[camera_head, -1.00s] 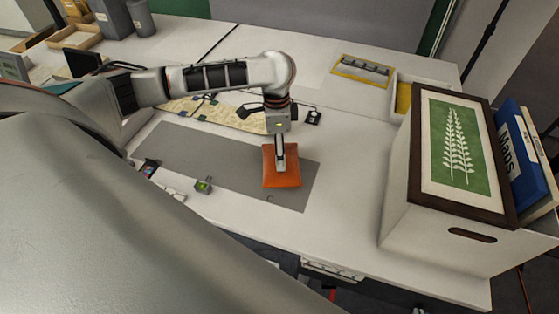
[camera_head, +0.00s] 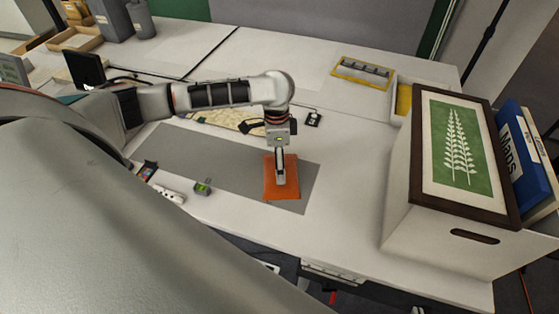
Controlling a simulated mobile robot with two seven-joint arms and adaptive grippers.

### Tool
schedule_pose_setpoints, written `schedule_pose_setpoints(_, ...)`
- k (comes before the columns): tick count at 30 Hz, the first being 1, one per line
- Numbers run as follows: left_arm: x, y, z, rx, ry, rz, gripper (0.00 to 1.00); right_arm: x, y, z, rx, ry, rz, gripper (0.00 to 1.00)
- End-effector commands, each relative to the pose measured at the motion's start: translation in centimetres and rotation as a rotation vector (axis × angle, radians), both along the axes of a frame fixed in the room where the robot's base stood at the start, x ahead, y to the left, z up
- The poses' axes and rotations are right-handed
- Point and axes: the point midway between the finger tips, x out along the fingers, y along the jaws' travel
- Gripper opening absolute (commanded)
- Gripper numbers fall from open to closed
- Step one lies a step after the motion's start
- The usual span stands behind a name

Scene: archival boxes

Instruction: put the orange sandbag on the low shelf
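The orange sandbag (camera_head: 269,187) lies flat on the grey mat of the white table. I cannot make out a low shelf for certain in this view.
A white box with a framed fern picture (camera_head: 459,150) and a blue "Maps" binder (camera_head: 523,158) stands at the right. A small green-screened device (camera_head: 202,188) sits left of the sandbag. A yellow-edged tray (camera_head: 362,71) lies farther back. The table between sandbag and box is clear.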

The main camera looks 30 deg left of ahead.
Motion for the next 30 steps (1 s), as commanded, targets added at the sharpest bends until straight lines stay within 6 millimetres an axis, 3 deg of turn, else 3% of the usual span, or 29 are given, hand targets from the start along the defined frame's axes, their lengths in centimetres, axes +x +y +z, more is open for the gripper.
schedule_pose_setpoints(7,0.0,0.0,0.1,0.001,-0.001,0.000,0.87,-0.3,-0.1,-0.6,-0.003,0.010,0.000,0.00)
schedule_pose_setpoints(11,0.1,0.1,1.1,0.001,-0.003,-0.001,0.87,-0.3,-0.2,-0.5,-0.006,0.013,-0.001,0.00)
schedule_pose_setpoints(24,0.2,0.6,9.5,0.001,-0.004,-0.001,0.87,-0.9,-2.0,-0.5,-0.030,0.042,-0.026,0.00)
schedule_pose_setpoints(30,0.2,0.7,11.6,0.001,-0.001,0.000,0.87,-1.5,-2.1,-1.1,-0.033,0.063,-0.032,0.00)
